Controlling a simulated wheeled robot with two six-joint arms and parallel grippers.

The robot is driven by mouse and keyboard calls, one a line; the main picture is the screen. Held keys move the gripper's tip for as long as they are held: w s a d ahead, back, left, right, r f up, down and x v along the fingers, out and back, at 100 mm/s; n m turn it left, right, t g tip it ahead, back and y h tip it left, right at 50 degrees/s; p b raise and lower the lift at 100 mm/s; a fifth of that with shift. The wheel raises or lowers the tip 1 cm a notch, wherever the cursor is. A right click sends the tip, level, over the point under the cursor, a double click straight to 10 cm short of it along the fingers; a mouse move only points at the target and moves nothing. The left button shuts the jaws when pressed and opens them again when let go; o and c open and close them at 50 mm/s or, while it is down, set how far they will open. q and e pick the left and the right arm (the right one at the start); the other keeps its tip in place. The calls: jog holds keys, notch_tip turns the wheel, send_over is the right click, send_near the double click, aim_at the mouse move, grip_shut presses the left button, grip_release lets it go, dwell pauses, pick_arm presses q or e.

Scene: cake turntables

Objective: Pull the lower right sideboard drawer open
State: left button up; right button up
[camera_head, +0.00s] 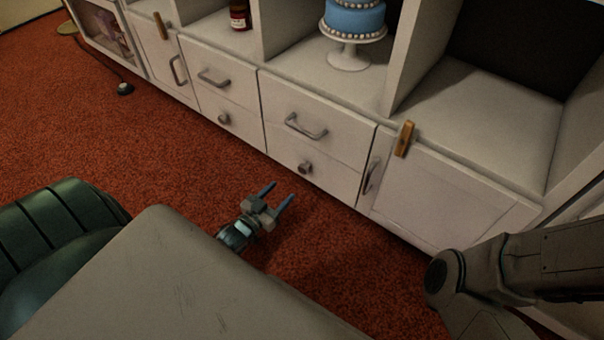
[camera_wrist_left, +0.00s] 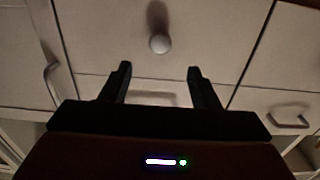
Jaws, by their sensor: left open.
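The white sideboard's lower right drawer (camera_head: 288,155) has a small round grey knob (camera_head: 305,167) and looks shut. The upper right drawer above it has a grey bow handle (camera_head: 306,127). In the left wrist view, which looks upside down, a round knob (camera_wrist_left: 160,43) is ahead of the fingers, on a drawer front that appears to be the lower right one. My left gripper (camera_head: 281,194) is open and empty, low over the carpet in front of the drawer. It is apart from the knob. My right gripper is out of view.
A blue cake (camera_head: 354,17) on a white stand (camera_head: 348,54) and a dark bottle (camera_head: 239,14) stand in the sideboard's open shelves. A cabinet door (camera_head: 450,190) with an orange-brown latch (camera_head: 404,138) is right of the drawers. Red carpet (camera_head: 160,150) lies clear in front.

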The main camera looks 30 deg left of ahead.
aim_at(302, 171)
pick_arm(q)
jog(key=w+b, duration=0.1)
jog(key=w, duration=0.2)
jog(key=w+b, duration=0.2)
jog(key=w, duration=0.1)
jog(key=w+b, duration=0.1)
jog(key=w, duration=0.2)
jog(key=shift+w+d+f+b, duration=0.1)
jog(key=shift+w+d+b, duration=0.1)
jog(key=shift+d+b, duration=0.15)
jog(key=shift+w+d, duration=0.1)
jog(key=shift+w, duration=0.5)
grip_shut()
jog(key=shift+s, duration=0.1)
